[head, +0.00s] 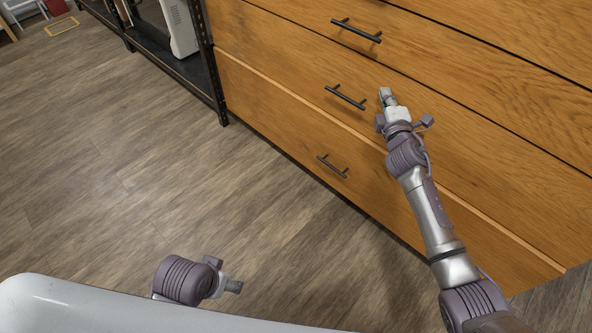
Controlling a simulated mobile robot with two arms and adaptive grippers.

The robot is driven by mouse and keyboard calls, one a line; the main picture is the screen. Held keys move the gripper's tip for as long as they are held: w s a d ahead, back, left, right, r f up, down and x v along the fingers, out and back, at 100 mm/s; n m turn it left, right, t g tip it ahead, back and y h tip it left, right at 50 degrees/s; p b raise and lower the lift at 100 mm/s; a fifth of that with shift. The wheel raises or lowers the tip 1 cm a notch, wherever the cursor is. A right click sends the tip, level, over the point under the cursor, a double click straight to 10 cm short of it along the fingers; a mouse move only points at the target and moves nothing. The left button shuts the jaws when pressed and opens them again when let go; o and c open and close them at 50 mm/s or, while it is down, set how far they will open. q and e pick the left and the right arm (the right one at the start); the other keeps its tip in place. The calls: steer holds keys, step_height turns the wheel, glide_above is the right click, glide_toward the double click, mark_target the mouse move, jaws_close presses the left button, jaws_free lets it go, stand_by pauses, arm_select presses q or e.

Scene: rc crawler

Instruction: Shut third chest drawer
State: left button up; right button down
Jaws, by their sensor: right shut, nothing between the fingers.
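The wooden chest has stacked drawer fronts with black bar handles. In the head view I see an upper drawer (440,72), a middle drawer (290,88) and a bottom drawer (270,118). A pale strip runs along the bottom drawer's top edge, so it seems to stand slightly out from the front above. The drawer above looks close to flush. My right gripper (385,93) is shut and empty, in front of the chest just right of the middle handle (345,97). I cannot tell whether it touches the wood. My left gripper (235,286) is low, away from the chest; its fingers are unclear.
The bottom handle (331,166) and upper handle (356,30) are clear of my arm. A black metal shelf (213,75) with a white appliance (181,28) stands left of the chest. The wood floor (120,170) is open at the left.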

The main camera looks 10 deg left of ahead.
steer(key=shift+w+d+r, duration=0.15)
steer(key=shift+d+r, duration=0.1)
